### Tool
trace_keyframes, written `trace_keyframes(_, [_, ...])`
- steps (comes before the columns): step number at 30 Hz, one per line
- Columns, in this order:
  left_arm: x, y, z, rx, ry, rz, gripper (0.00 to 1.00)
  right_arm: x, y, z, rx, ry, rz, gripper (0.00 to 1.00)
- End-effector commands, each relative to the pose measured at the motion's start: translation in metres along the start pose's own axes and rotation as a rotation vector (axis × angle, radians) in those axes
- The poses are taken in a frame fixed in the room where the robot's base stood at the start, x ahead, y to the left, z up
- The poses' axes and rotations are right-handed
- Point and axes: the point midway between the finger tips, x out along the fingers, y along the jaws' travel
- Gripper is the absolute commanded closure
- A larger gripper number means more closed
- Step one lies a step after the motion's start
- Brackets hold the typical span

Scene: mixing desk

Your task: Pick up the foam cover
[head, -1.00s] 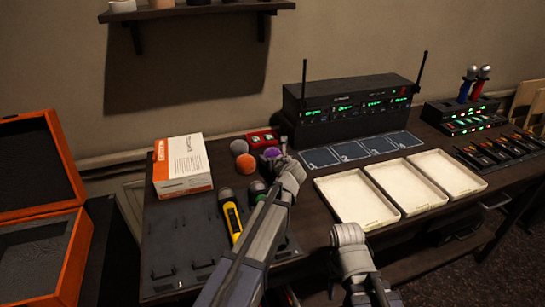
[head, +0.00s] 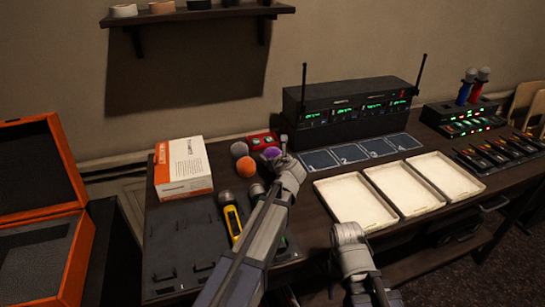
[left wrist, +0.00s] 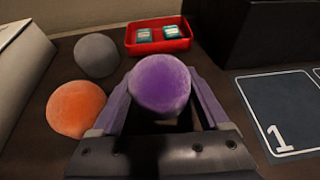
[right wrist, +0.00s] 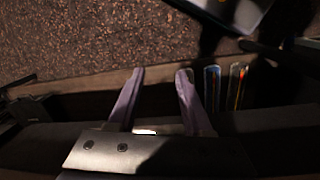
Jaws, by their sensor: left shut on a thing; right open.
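A purple foam cover (left wrist: 161,84) sits between the fingers of my left gripper (left wrist: 160,105), which is shut on it. In the head view the purple cover (head: 271,153) shows at the tip of my left gripper (head: 280,155), partly hidden by it. An orange foam cover (left wrist: 76,109) and a grey foam cover (left wrist: 97,56) lie on the desk to the left of it. My right gripper (right wrist: 158,75) is open and empty near the desk's front edge; in the head view it is below the white trays.
A red tray (left wrist: 158,36) with two small teal-labelled items lies behind the purple cover. A white and orange box (head: 183,168) stands at left. Numbered pads (head: 320,159) and white trays (head: 355,202) lie to the right. Microphones, one yellow (head: 232,222), lie on a dark mat.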

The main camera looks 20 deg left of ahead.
Motion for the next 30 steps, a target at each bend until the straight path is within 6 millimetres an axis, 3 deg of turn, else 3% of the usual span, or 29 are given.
trace_keyframes(1, [-0.004,0.000,0.011,0.000,0.000,0.000,0.73,-0.012,0.001,0.001,0.000,0.000,0.000,0.50])
trace_keyframes(12, [-0.026,0.000,0.064,0.000,0.000,0.000,0.73,-0.069,0.007,0.004,0.000,0.000,0.000,0.50])
trace_keyframes(17, [-0.032,0.000,0.078,0.000,0.000,0.000,0.73,-0.084,0.008,0.005,0.000,0.000,0.000,0.50])
trace_keyframes(25, [-0.035,0.000,0.084,0.000,0.000,0.000,0.73,-0.090,0.009,0.005,0.001,0.000,0.000,0.50])
trace_keyframes(30, [-0.044,0.000,0.106,0.000,0.000,0.000,0.73,-0.115,0.011,0.007,0.001,0.000,0.000,0.50])
